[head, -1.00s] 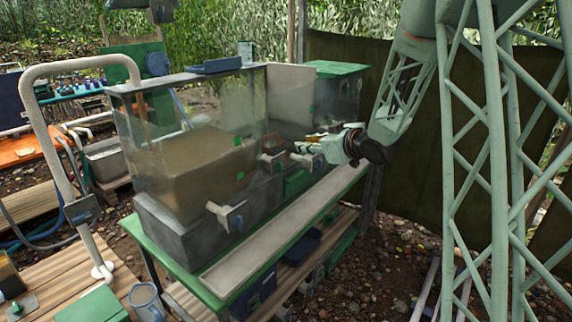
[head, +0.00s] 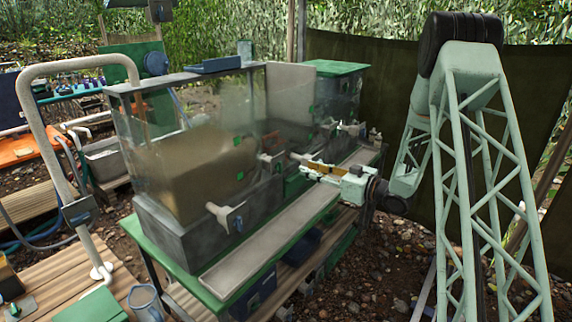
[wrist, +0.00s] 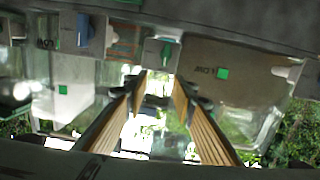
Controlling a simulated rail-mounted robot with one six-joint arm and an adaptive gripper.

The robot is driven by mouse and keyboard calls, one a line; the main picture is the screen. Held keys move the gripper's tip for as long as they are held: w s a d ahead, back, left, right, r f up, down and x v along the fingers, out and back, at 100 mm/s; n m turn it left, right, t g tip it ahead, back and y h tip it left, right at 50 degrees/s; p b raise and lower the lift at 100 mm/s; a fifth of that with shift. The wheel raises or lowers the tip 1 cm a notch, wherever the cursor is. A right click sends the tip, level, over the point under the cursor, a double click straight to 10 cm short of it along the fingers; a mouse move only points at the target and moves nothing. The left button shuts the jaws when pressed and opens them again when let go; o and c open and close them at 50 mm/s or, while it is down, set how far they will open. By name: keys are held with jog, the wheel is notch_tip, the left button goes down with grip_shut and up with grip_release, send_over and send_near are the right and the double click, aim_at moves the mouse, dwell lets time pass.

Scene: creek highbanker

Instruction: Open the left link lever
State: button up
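My gripper (head: 300,160) is at the front of the clear tanks, with its fingers pointing at the fittings between them. In the wrist view the two fingers (wrist: 157,78) are apart with nothing between them. A small fitting with a lever (head: 270,160) is on the front left of the fingertips, with a gap between. The wrist view shows a green lever (wrist: 165,52) just beyond the fingertips and a blue lever (wrist: 83,30) at upper left. A pale valve with a blue lever (head: 237,224) is on the nearest tank. I cannot tell which is the left link lever.
The near tank (head: 185,125) holds brown murky water. A long pale tray (head: 255,245) runs along the green bench in front of the tanks. A bent pale pipe (head: 50,140) stands at left. A dark screen (head: 370,75) stands behind.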

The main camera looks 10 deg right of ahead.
aim_at(279, 167)
jog(key=shift+s+d+f+y, duration=0.25)
jog(key=shift+s+f+y, duration=0.3)
jog(key=shift+f, duration=0.2)
jog(key=shift+w, duration=0.1)
jog(key=b+x, duration=0.2)
jog(key=x, duration=1.1)
jog(key=shift+w+a, duration=0.2)
jog(key=shift+w, duration=0.05)
jog(key=shift+c, duration=0.2)
grip_shut()
